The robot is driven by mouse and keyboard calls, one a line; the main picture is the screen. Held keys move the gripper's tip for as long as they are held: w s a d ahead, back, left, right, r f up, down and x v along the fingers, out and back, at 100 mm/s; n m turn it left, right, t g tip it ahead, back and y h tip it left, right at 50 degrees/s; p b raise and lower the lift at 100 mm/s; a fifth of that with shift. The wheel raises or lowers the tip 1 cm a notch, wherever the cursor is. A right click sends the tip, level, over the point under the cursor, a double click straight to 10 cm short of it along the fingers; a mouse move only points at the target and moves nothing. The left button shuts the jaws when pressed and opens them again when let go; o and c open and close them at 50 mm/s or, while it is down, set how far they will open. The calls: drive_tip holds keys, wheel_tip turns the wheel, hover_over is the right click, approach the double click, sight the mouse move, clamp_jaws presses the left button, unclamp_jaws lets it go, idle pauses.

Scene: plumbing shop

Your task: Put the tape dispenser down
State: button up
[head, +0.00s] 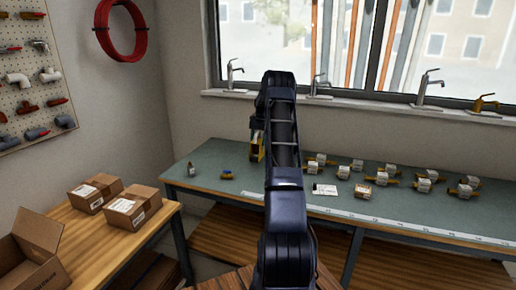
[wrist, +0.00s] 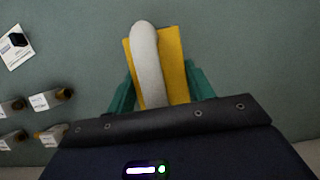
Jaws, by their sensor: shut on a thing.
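The tape dispenser (wrist: 176,72) is yellow with a pale grey rounded strip along it. In the wrist view it sits between the two green fingers of my gripper (wrist: 160,85), which is shut on it. In the head view a small part of the yellow dispenser (head: 255,153) shows at the left of my arm, over the back of the green workbench (head: 225,160). The rest of it and my gripper are mostly hidden behind the arm. I cannot tell whether the dispenser touches the bench top.
Several labelled brass fittings (head: 421,184) stand on the bench's right half, near a white card (head: 324,189). A small bottle (head: 191,170) and a brown-and-blue item (head: 227,175) lie left. Bare bench surrounds the dispenser. Cardboard boxes (head: 133,207) are on the wooden table.

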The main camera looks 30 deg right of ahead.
sight(258, 146)
drive_tip(key=shift+f, duration=1.95)
drive_tip(key=shift+f, duration=0.1)
drive_tip(key=o, duration=1.3)
drive_tip(key=shift+c, duration=0.2)
